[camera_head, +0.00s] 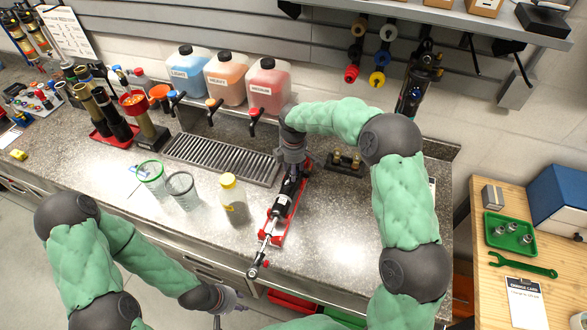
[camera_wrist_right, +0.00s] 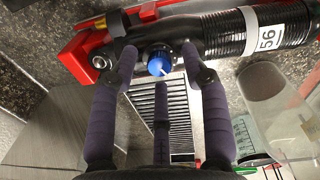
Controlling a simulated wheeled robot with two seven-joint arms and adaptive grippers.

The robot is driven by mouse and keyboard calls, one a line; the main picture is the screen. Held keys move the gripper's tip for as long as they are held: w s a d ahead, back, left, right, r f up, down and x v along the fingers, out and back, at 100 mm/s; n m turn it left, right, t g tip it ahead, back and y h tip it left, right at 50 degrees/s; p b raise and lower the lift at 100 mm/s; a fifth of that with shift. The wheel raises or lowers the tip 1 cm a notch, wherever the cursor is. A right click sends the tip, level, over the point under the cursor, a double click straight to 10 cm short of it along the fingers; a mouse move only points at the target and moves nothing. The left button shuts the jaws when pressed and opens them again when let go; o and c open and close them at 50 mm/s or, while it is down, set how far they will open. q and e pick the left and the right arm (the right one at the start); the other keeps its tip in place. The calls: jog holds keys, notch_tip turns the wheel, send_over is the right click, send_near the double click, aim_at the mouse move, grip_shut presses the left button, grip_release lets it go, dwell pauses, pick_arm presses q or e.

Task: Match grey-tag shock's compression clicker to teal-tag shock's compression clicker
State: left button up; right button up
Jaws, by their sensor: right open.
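A shock (camera_head: 285,197) lies in a red cradle (camera_head: 277,237) on the grey counter. The right wrist view shows its dark threaded body (camera_wrist_right: 225,35) with a white "56" label (camera_wrist_right: 268,38) and a blue knob with a white mark (camera_wrist_right: 159,63). My right gripper (camera_wrist_right: 155,50) is open, its purple fingers spread around the knob with gaps visible at the sides; in the head view it is mostly hidden behind its wrist. My left gripper (camera_head: 230,300) is low in front of the counter, apart from the shock; its finger state is unclear. I cannot make out a grey or teal tag.
A yellow-capped bottle (camera_head: 233,198) and two clear cups (camera_head: 182,190) stand left of the cradle. A drip grate (camera_head: 221,160) lies below several coloured jugs (camera_head: 268,85). Dark upright shocks (camera_head: 110,113) stand at the left. A wooden bench (camera_head: 483,292) is at right.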

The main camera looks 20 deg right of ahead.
grip_shut()
jog(key=shift+m, duration=0.5)
dwell(0.6)
jog(key=m, duration=0.5)
jog(key=shift+w, duration=0.1)
jog(key=m, duration=0.5)
jog(key=shift+d+m+g+y, duration=0.15)
jog(key=shift+m+g+y, duration=0.15)
jog(key=shift+y, duration=0.1)
jog(key=shift+w, duration=0.1)
grip_release()
